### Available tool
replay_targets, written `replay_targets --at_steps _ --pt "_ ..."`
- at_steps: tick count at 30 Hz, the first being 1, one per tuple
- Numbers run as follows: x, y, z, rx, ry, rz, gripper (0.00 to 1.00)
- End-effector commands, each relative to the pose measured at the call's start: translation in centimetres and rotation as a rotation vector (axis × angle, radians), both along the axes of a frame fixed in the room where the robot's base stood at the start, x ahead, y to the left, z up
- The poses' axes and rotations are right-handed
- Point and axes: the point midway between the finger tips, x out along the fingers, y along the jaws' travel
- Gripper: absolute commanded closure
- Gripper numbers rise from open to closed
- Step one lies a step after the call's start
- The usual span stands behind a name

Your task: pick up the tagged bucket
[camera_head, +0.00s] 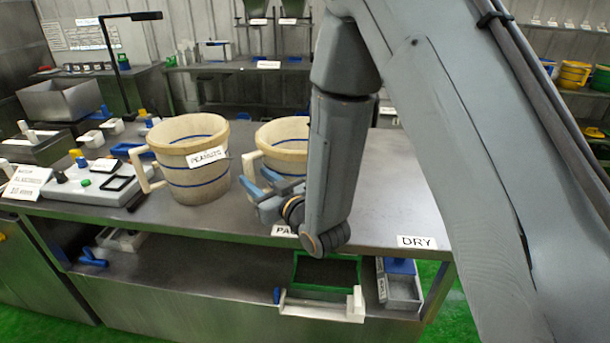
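A cream bucket (192,182) with blue bands and a side handle stands upright on the steel table (385,205). A white tag (207,157), whose lettering looks like "PEANUTS", is on its upper right side. A second cream bucket (283,135) stands to its right, with a handle on its left. My arm and gripper partly cover it, so I cannot tell whether it has a tag. My gripper (258,182) is in front of the second bucket, right of the tagged one. Its blue-grey fingers look apart, with nothing visibly held between them.
A grey control box (95,186) with knobs sits left of the tagged bucket. The lower shelf (185,275) holds a green-edged tray (325,257). The table's right part is mostly bare.

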Motion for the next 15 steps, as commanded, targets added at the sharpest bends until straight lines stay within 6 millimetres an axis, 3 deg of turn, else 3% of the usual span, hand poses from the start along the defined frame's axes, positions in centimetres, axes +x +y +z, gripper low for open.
replay_targets --at_steps 4,15 --pt "-0.3 1.2 1.4 0.050 -0.029 0.009 0.61" --pt "2.2 3.4 1.7 0.054 -0.030 0.009 0.61"
